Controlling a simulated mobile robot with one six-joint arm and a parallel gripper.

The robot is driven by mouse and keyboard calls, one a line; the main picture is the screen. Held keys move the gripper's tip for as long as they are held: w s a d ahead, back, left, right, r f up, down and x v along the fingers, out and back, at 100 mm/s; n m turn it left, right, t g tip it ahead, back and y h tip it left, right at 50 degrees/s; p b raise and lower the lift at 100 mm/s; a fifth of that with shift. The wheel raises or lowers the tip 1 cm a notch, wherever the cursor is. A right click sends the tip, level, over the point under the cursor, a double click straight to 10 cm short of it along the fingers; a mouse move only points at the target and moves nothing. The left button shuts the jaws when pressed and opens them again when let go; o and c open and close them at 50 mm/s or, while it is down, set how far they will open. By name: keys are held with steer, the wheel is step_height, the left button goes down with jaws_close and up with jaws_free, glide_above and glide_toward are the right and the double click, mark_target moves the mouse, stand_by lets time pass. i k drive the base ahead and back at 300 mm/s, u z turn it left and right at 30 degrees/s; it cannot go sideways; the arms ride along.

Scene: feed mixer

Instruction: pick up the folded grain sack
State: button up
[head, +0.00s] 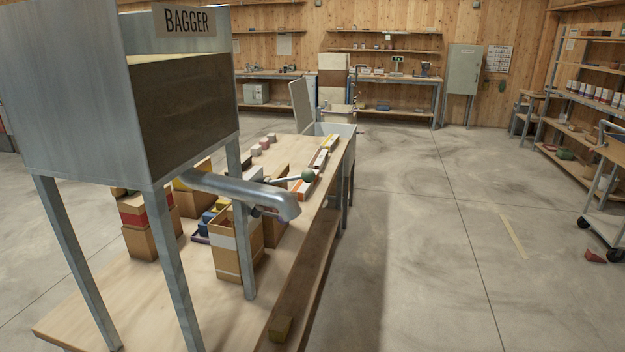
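I cannot make out a folded grain sack for certain in the head view. Tan cardboard boxes (226,262) stand under the spout of the bagger hopper (190,112), on a long wooden table, but none reads clearly as a folded sack. Small items on the far and right-hand shelves are too small to tell. The hopper and its legs hide part of the table. My gripper is not in view.
The wooden table (68,318) runs away from me on the left, with a grey sink (336,129) at its far end. A wheeled cart (606,226) stands at right. A red block (594,256) lies on the floor. The concrete floor (430,250) between is open.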

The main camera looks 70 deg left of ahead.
mark_target(301, 190)
steer(key=u, duration=0.4)
steer(key=i, duration=0.95)
steer(key=u, duration=0.8)
steer(key=i, duration=0.65)
steer(key=u, duration=0.75)
steer(key=i, duration=0.6)
steer(key=u, duration=0.75)
steer(key=i, duration=0.75)
steer(key=u, duration=0.5)
steer(key=i, duration=0.65)
steer(key=u, duration=0.25)
